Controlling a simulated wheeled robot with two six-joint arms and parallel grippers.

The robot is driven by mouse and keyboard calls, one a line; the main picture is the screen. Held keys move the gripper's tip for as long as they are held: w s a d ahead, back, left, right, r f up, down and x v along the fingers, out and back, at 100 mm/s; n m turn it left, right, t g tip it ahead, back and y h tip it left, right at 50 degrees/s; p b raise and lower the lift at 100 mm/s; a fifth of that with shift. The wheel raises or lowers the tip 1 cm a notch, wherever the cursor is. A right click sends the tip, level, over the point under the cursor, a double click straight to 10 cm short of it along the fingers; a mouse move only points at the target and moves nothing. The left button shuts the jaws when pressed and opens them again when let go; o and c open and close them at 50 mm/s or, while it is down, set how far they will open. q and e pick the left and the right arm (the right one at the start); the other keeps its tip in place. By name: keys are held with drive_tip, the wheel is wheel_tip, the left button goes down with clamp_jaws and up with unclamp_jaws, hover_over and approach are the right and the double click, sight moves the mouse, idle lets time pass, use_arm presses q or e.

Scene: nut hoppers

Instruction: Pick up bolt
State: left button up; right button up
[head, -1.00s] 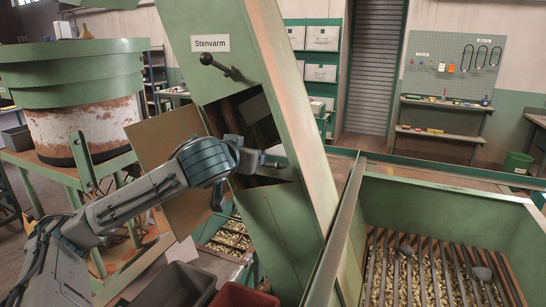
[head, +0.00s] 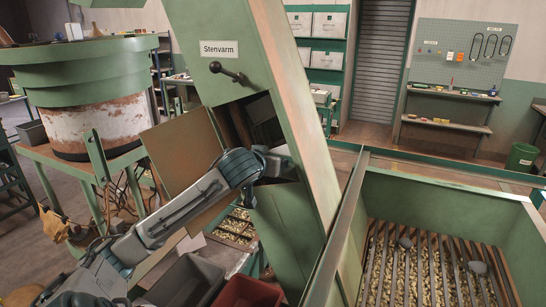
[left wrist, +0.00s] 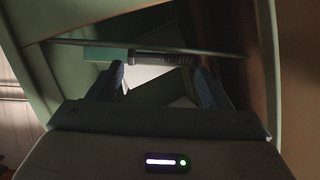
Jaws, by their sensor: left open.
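The bolt (left wrist: 162,58) looks like a dark, ridged, threaded rod lying crosswise inside the green housing in the left wrist view. Its ends are hard to make out in the shadow. My left gripper (left wrist: 160,78) is open, its two fingers spread apart just on the near side of the bolt, with nothing held. In the head view, my left arm (head: 190,205) reaches from the lower left into the dark opening of the tilted green chute (head: 300,110) labelled Stenvarm. The fingertips and bolt are hidden there. My right gripper is not in view.
A brown hatch panel (head: 182,150) stands open beside the opening, close to my arm. A black lever (head: 228,73) sits above it. A grey bin (head: 188,280) and a red bin (head: 245,292) stand below. A green hopper with a bar grate (head: 440,270) fills the right.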

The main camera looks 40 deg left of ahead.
use_arm(q)
drive_tip(key=shift+x, duration=1)
drive_tip(key=shift+s+d, duration=0.1)
drive_tip(key=shift+s, duration=0.1)
drive_tip(key=c, duration=0.6)
drive_tip(key=shift+c, duration=0.2)
drive_tip(key=shift+w, duration=0.1)
